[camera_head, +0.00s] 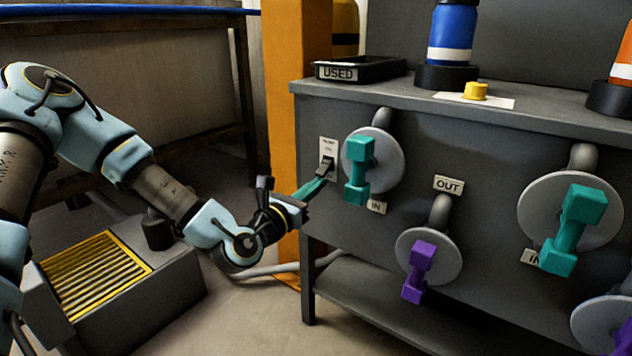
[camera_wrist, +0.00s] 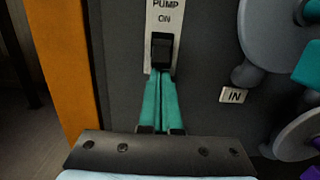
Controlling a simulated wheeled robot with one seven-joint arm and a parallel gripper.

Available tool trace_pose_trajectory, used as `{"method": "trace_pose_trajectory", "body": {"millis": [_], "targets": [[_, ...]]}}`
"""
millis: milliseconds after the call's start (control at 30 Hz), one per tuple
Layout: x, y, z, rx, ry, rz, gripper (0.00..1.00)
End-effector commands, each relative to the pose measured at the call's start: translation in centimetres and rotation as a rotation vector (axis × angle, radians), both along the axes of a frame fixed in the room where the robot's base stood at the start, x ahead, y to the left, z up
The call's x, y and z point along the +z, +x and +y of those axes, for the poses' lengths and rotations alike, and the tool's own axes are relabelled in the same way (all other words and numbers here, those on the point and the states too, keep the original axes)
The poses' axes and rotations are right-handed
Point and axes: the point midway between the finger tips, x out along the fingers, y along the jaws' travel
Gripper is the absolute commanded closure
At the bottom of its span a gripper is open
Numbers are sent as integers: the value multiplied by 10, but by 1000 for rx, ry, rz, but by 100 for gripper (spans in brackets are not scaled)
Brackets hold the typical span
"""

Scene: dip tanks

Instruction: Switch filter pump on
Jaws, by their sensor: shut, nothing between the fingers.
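The pump switch is a black rocker (camera_wrist: 162,50) on a pale plate (camera_wrist: 165,10) that reads "PUMP" and "ON" above it in the wrist view. In the head view the plate (camera_head: 328,146) sits at the left end of the grey tank front. My gripper (camera_head: 322,174) reaches it from the lower left. Its teal fingers (camera_wrist: 160,78) are shut together with nothing between them, tips at the lower edge of the rocker. I cannot tell whether they touch it. The rocker's tilt is unclear.
A teal valve handle (camera_head: 358,170) on a grey disc is close right of the switch, above an "IN" label (camera_head: 376,207). A purple handle (camera_head: 418,270) is lower right. An orange post (camera_head: 290,60) stands left. A grey box with a yellow grille (camera_head: 95,275) is on the floor.

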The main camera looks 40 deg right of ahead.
Motion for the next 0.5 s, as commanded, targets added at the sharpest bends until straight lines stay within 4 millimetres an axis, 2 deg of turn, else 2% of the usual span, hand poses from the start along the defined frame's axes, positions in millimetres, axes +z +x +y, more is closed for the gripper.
{"method": "trace_pose_trajectory", "body": {"millis": [500], "targets": [[7,-1,2,0,69,19,100]]}}
